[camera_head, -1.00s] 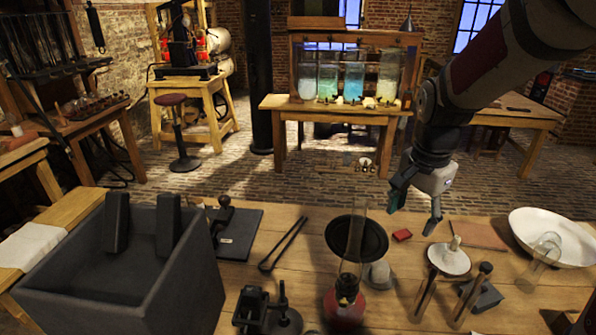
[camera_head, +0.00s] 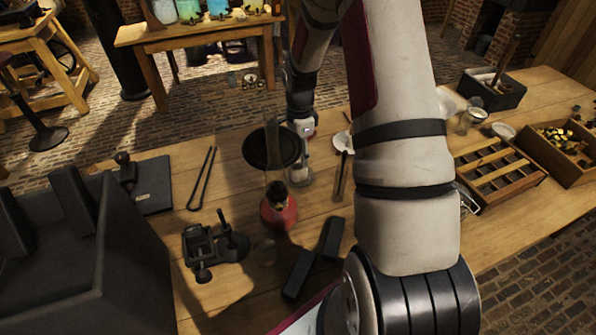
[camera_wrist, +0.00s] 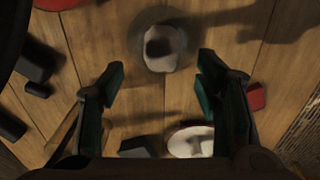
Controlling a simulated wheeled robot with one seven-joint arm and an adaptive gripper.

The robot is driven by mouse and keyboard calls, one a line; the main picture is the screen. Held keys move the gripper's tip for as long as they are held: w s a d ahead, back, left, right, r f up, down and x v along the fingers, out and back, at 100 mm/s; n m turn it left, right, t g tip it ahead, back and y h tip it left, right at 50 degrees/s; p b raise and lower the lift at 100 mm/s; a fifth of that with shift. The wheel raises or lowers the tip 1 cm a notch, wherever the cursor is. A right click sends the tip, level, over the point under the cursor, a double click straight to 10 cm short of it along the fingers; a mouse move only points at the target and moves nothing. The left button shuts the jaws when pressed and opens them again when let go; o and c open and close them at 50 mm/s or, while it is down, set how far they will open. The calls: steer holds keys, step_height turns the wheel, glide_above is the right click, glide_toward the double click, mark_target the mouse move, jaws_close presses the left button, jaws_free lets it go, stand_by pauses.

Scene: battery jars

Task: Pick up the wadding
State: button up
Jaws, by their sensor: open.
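A whitish, rounded piece that looks like the wadding (camera_wrist: 163,50) lies on the wooden bench in the wrist view, with a dark patch on its top. It is blurred, so I cannot tell its exact form. My gripper (camera_wrist: 161,72) is open and empty above the bench, its two green-padded fingers on either side of the space just below the piece in the picture. In the head view my gripper (camera_head: 300,150) points down beside the black round dish, and my arm hides much of the bench. A pale shape (camera_head: 299,177) shows under it, too small to identify.
The black dish (camera_head: 270,148) and a red-based glass vessel (camera_head: 279,212) stand close by on the left. A red block (camera_wrist: 257,97) and a white disc (camera_wrist: 185,141) lie near the fingers. A divided wooden tray (camera_head: 497,172) is at right.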

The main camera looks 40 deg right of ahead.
mark_target(298, 165)
steer(key=shift+w+f+p, duration=0.15)
steer(key=shift+f+p, duration=0.35)
steer(key=shift+f, duration=3.2)
steer(key=shift+c, duration=0.3)
steer(key=c, duration=0.9)
steer(key=shift+c, duration=0.2)
step_height(298, 165, up, 10)
steer(key=shift+r+b, duration=0.1)
steer(key=shift+b, duration=0.4)
